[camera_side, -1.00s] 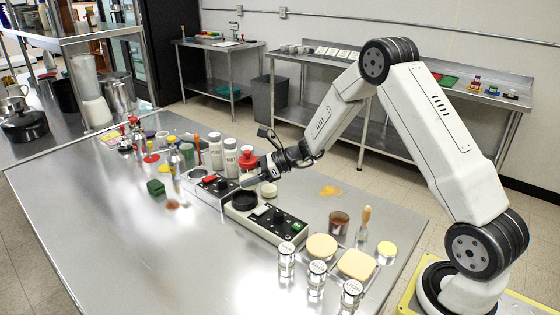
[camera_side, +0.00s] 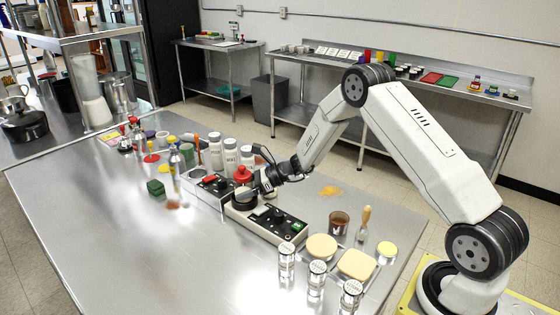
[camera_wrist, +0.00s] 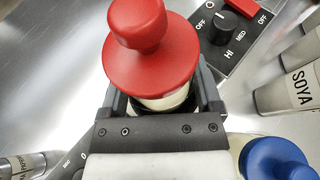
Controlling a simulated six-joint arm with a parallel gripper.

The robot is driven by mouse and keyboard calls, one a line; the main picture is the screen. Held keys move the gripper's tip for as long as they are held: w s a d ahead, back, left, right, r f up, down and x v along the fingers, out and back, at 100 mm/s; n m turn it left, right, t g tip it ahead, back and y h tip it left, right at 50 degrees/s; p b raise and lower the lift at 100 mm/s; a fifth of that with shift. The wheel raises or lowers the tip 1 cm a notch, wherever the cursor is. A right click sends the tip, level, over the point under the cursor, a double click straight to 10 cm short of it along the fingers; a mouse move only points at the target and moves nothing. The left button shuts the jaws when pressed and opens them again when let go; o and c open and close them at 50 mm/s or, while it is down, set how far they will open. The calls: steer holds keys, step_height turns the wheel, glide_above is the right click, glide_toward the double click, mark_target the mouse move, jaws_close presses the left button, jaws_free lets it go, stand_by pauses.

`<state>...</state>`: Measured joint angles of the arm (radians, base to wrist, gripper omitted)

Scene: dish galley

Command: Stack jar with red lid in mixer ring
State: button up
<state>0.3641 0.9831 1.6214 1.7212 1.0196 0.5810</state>
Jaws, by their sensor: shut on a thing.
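The jar with the red lid (camera_side: 243,174) is upright, directly above or in the black mixer ring (camera_side: 241,204) at the left end of the mixer base (camera_side: 266,222). I cannot tell whether it rests in the ring, since my gripper and the jar hide most of the ring. My gripper (camera_side: 252,188) comes in from the right and is shut on the jar. In the wrist view the red lid (camera_wrist: 150,62) with its knob fills the upper middle, with my gripper's jaws (camera_wrist: 160,100) on either side of the pale jar body below.
A control unit with a dial (camera_wrist: 222,28) and white bottles, one marked SOYA (camera_wrist: 290,88), stand close by. A blue-lidded thing (camera_wrist: 275,160) is at the wrist view's lower right.

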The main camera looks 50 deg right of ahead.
steer(key=shift+f, duration=0.15)
steer(key=shift+f, duration=0.35)
steer(key=o, duration=1.3)
steer(key=shift+o, duration=0.2)
steer(key=shift+r, duration=0.1)
steer(key=shift+r, duration=0.2)
steer(key=v, duration=1.2)
steer(key=shift+f, duration=0.1)
